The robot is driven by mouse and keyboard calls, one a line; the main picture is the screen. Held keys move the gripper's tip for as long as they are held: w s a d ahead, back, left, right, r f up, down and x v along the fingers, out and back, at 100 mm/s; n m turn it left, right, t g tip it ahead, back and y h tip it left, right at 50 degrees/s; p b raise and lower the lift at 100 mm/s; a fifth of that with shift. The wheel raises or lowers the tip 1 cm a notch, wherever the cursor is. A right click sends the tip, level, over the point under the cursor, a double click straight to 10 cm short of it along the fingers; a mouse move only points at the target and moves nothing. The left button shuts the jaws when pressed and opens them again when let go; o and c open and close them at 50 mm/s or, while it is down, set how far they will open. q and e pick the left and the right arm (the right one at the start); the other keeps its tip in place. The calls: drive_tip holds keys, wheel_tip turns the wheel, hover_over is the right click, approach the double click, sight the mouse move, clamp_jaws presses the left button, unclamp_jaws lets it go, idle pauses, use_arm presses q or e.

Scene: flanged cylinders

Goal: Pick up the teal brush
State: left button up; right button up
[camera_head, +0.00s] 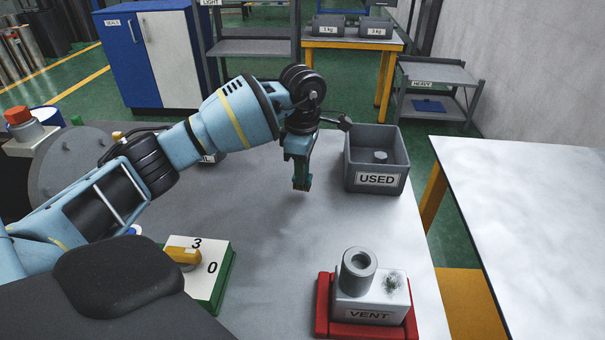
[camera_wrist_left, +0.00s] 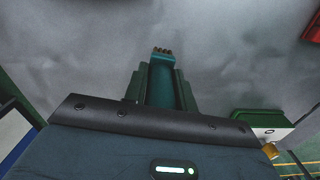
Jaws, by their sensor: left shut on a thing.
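My left gripper (camera_head: 300,165) points down above the grey table (camera_head: 265,225), left of the bin marked USED. It is shut on the teal brush (camera_wrist_left: 161,82). In the left wrist view the brush lies between the two dark green fingers (camera_wrist_left: 161,92), with its brownish bristle end away from the palm. In the head view only a small end of the brush (camera_head: 302,186) shows below the fingers. The brush appears to be off the table, though the gap is hard to judge. My right gripper is not in view.
The grey USED bin (camera_head: 376,180) holds a small grey part. A VENT block (camera_head: 372,308) with a flanged cylinder (camera_head: 358,269) sits in a red tray at the front right. A switch box (camera_head: 212,285) stands at the front left. The table's middle is clear.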

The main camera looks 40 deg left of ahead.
use_arm(q)
wheel_tip(320, 180, up, 2)
drive_tip(key=s+d+r, duration=0.1)
drive_tip(key=s+d, duration=0.8)
drive_tip(key=s, duration=0.4)
drive_tip(key=shift+d+b, duration=0.2)
drive_tip(key=shift+b, duration=0.1)
drive_tip(key=shift+r, duration=0.1)
